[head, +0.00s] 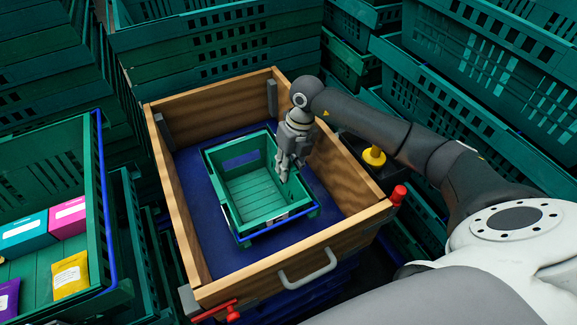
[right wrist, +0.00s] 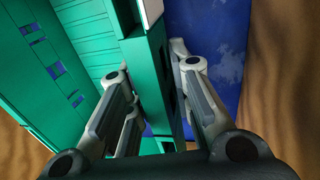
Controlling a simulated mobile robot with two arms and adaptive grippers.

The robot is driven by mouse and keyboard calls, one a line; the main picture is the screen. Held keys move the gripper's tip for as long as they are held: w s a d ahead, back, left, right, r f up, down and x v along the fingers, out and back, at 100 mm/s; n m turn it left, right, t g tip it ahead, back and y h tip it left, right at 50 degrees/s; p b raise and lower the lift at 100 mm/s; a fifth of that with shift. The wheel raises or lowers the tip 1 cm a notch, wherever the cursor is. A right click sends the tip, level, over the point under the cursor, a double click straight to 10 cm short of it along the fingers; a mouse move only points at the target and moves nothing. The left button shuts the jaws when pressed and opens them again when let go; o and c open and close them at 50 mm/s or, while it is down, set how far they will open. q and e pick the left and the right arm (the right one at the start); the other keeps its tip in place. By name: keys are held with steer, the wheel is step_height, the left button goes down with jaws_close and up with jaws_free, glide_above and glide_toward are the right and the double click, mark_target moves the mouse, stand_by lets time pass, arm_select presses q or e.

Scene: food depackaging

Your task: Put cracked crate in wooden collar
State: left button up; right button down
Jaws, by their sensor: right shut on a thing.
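The green crate (head: 258,190) is empty and sits inside the wooden collar (head: 168,205), over its blue floor. In the head view it lies turned a little against the collar's walls, with space around it. A crack cannot be made out. My right gripper (head: 284,176) reaches down into the collar and is shut on the crate's right wall. In the right wrist view the fingers stand on both sides of the green crate wall (right wrist: 158,75). Whether the crate's bottom touches the floor is hidden. My left gripper is not in view.
Stacks of green crates (head: 215,45) stand behind and to the right, close to the collar. At left a crate with a blue edge (head: 103,215) holds several coloured packages (head: 70,275). The collar has a grey handle (head: 308,270) and red parts (head: 398,194) at its front corners.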

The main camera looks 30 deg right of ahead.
steer(key=c, duration=1.7)
jaws_free()
steer(key=o, duration=0.4)
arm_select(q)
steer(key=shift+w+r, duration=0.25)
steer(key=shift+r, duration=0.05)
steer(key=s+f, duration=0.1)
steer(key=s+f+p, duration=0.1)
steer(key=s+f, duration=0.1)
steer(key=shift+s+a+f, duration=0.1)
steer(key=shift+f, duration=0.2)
arm_select(e)
step_height(320, 180, up, 12)
steer(key=d, duration=0.2)
steer(key=shift+d, duration=0.15)
